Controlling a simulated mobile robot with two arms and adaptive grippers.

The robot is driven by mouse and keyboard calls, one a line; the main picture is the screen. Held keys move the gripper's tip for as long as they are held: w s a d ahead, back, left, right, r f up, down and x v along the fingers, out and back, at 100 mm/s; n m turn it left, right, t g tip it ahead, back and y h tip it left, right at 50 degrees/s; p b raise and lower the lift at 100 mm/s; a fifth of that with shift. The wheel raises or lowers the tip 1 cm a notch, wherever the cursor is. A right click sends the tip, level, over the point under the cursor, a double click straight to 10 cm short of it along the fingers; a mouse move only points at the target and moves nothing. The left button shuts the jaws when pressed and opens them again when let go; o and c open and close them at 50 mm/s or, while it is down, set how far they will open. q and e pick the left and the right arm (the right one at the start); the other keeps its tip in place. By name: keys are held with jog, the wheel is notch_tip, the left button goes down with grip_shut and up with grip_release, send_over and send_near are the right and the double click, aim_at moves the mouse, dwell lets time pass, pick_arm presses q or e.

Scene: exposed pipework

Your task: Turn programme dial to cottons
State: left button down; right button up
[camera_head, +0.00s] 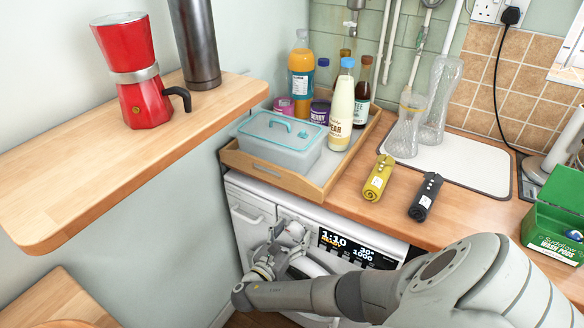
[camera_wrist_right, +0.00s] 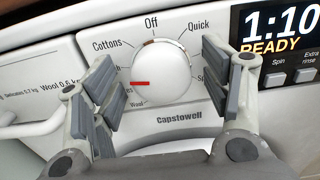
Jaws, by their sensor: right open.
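The programme dial (camera_wrist_right: 163,75) is a round white knob on the washing machine's front panel. In the right wrist view it lies between the fingers of my right gripper (camera_wrist_right: 160,85), which are open, one on each side. Whether a finger touches the dial cannot be told. A red bar shows at the dial's left side and a small brown mark at its upper rim, near "Off". The label "Cottons" (camera_wrist_right: 107,44) is at the upper left, "Quick" at the upper right; fingers partly hide the other labels. In the head view my right arm hides most of the dial area. My left gripper is not in view.
The washing machine's display (camera_head: 350,246) reads 1:10 and READY, right of the dial. Above is a worktop with a wooden tray (camera_head: 255,174) of bottles and a tub (camera_head: 280,140). A shelf (camera_head: 130,150) with a red moka pot (camera_head: 135,75) juts out at the left.

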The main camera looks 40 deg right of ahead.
jog(key=shift+c, duration=0.5)
jog(key=c, duration=0.9)
jog(key=shift+c, duration=0.2)
jog(key=shift+m, duration=0.3)
jog(key=m, duration=0.3)
jog(key=shift+s+f, duration=0.1)
jog(key=shift+s+m+b, duration=0.1)
jog(key=shift+m+b, duration=0.35)
jog(key=shift+m, duration=1.55)
jog(key=o, duration=1)
